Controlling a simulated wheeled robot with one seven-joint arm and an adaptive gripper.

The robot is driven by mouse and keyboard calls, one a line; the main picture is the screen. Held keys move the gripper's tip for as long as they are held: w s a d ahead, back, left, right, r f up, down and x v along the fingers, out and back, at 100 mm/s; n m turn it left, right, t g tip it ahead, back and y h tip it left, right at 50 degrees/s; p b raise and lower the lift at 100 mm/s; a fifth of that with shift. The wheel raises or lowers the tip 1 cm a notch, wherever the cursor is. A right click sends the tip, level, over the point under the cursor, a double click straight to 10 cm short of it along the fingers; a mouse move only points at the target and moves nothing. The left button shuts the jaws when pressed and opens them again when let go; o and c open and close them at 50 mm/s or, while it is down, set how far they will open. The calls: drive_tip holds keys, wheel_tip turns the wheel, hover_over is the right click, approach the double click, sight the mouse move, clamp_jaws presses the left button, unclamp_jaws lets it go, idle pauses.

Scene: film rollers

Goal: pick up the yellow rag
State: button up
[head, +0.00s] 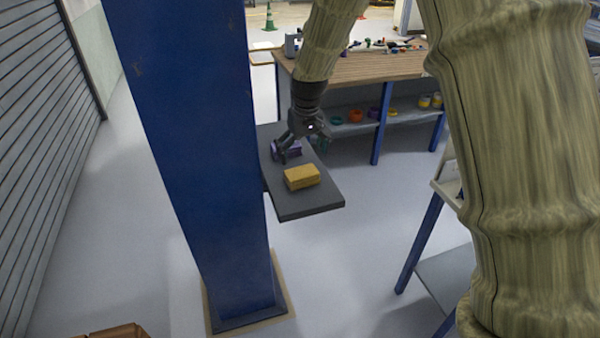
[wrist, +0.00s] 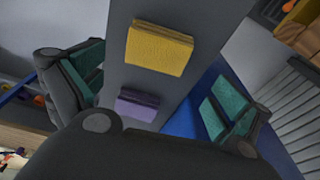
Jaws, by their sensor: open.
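The yellow rag (head: 302,177) is a folded, block-like cloth lying on a dark grey shelf (head: 310,207) beside the blue column. It also shows in the wrist view (wrist: 160,48), above the middle of the picture and beyond the fingers. A similar purple rag (head: 288,150) lies behind it on the same shelf, and shows in the wrist view (wrist: 137,105) between the fingers. My gripper (head: 283,157) is over the purple rag, apart from the yellow one. In the wrist view its green-padded fingers (wrist: 155,97) are spread wide with nothing held.
A blue column (head: 205,140) rises directly left of the shelf. A wooden workbench (head: 365,68) with tools on top and several coloured items below stands behind. Another blue-legged table (head: 418,243) is at the right. The floor in front of the shelf is clear.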

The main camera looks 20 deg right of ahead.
sight(302, 172)
drive_tip(key=f, duration=0.3)
drive_tip(key=shift+w+f+p, duration=0.3)
drive_tip(key=shift+w+p, duration=0.05)
drive_tip(key=shift+s+f+p, duration=0.1)
drive_tip(key=shift+f+p, duration=0.25)
drive_tip(key=shift+p, duration=0.05)
drive_tip(key=shift+w+d+f+p, duration=0.15)
drive_tip(key=shift+f+p, duration=0.15)
drive_tip(key=shift+f, duration=0.45)
drive_tip(key=shift+w+a+f+p, duration=0.1)
drive_tip(key=shift+f+p, duration=0.2)
drive_tip(key=shift+f, duration=0.45)
drive_tip(key=shift+w+d+f+p, duration=0.15)
drive_tip(key=shift+f+p, duration=0.15)
drive_tip(key=shift+f, duration=0.45)
drive_tip(key=shift+a, duration=0.1)
drive_tip(key=c, duration=0.7)
